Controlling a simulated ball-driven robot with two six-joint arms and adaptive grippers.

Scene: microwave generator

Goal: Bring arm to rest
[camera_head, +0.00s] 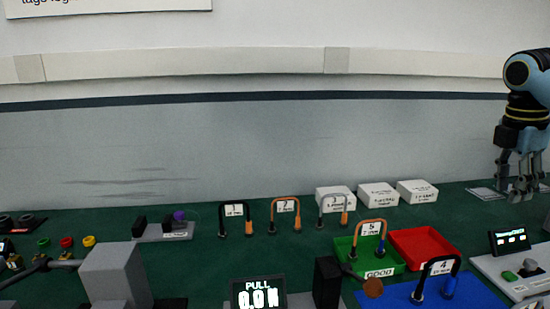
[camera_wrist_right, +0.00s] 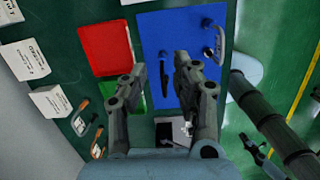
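My right gripper (camera_head: 523,192) hangs at the far right in the head view, its fingers pointing down in front of the wall. In the right wrist view its two grey fingers (camera_wrist_right: 160,65) stand apart with nothing between them; it is open and empty. Behind the fingers lies the blue mat (camera_wrist_right: 208,20), well clear of them. My left gripper does not show in the head view. A dark jointed shape at the lower right of the right wrist view may be part of my left arm; its finger state cannot be made out.
A red tray (camera_head: 447,260) and a green tray (camera_head: 343,245) stand side by side. Several white boxes (camera_head: 378,195) and numbered cable loops (camera_head: 285,215) stand behind. Cable loop 4 (camera_head: 450,286) is on the blue mat (camera_head: 385,300). A grey block (camera_head: 115,277) is at left.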

